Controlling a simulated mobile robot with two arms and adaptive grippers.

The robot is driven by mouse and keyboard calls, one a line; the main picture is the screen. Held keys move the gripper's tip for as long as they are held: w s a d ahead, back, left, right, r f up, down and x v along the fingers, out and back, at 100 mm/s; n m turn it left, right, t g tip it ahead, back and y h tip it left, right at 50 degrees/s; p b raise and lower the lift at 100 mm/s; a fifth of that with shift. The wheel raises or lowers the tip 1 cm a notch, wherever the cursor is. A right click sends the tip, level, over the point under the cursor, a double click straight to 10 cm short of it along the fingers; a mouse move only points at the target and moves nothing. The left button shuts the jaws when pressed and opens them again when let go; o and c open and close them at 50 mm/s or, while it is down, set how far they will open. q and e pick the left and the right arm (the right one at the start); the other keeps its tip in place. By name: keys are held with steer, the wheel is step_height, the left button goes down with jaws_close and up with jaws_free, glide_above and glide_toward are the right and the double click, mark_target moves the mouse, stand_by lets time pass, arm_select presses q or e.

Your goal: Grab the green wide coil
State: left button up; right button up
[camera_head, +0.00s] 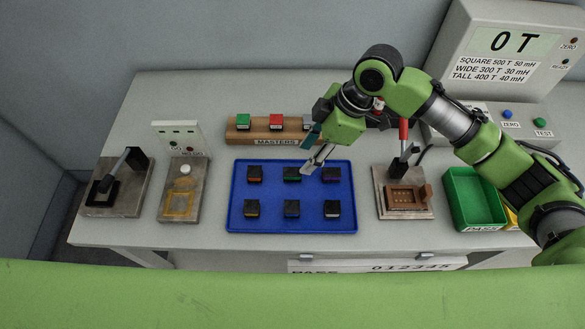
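A small dark block with a green top (292,174) sits in the middle of the back row on the blue tray (291,193); I cannot tell for sure that it is the wide coil. My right gripper (306,160) comes in from the right and hangs over the back edge of the tray, just above and right of this block. Its two fingers look apart, with nothing seen between them. A green block (243,121) also sits on the wooden masters rack (263,136). My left gripper is not in view.
Several other dark blocks stand on the tray, including a red-topped one (254,174) and a purple-topped one (331,174) on either side. A lever fixture (403,203) and a green bin (474,199) stand to the right. Two more fixtures stand left.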

mark_target(291, 171)
steer(key=x, duration=0.3)
steer(key=shift+a+f, duration=0.25)
steer(key=shift+f, duration=0.1)
steer(key=shift+f+p, duration=0.25)
steer(key=shift+p, duration=0.05)
steer(key=p+x, duration=0.1)
steer(key=x, duration=0.3)
steer(key=shift+w+a+r+p, duration=0.1)
steer(key=shift+w+a+p, duration=0.1)
steer(key=shift+a+p, duration=0.15)
steer(key=shift+a+f, duration=0.1)
steer(key=shift+f, duration=0.4)
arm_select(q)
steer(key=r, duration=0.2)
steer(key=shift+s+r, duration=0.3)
arm_select(e)
jaws_close()
